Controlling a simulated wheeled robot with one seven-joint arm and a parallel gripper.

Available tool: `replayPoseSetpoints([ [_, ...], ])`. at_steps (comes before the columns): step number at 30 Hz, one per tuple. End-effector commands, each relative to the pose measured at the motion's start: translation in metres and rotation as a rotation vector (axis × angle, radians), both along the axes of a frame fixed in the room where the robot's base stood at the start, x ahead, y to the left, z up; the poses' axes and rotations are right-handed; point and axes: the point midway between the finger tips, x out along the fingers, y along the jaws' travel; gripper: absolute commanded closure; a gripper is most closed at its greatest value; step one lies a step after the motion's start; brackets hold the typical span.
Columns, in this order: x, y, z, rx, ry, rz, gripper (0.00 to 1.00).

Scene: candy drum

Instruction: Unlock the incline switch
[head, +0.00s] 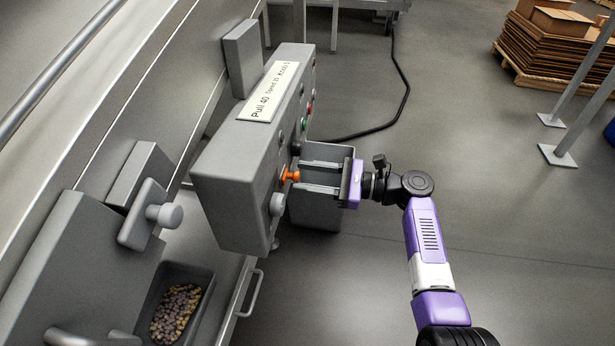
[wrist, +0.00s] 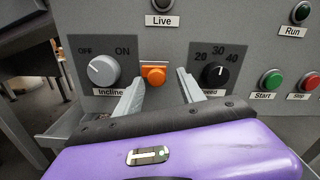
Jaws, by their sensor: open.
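The incline switch is a light grey round knob (wrist: 103,70) on the control box front, marked OFF and ON, with an "Incline" label under it. Its white line seems to point up-left, towards OFF. An orange lock piece (wrist: 153,75) sits just right of the knob; it also shows in the head view (head: 289,175), sticking out from the box. My gripper (head: 303,176) is open and faces the panel. In the wrist view, its fingertips (wrist: 159,77) stand on either side of the orange piece, with gaps visible. Contact cannot be seen.
A black speed knob (wrist: 214,73) is close to the right finger. Green start (wrist: 271,79) and red stop (wrist: 309,82) buttons sit further right. A grey bin (head: 316,212) stands below my gripper. A candy tray (head: 207,290) is at lower left. Open floor lies right.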

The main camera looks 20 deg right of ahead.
Motion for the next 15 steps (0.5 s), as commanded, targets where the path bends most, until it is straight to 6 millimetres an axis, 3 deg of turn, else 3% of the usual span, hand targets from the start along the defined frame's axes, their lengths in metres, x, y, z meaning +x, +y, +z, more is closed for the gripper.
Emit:
replayPoseSetpoints([
  [5, -0.005, -0.008, 0.001, 0.000, 0.000, -0.002, 0.54],
  [15, -0.036, -0.051, 0.001, 0.000, 0.001, -0.003, 0.54],
])
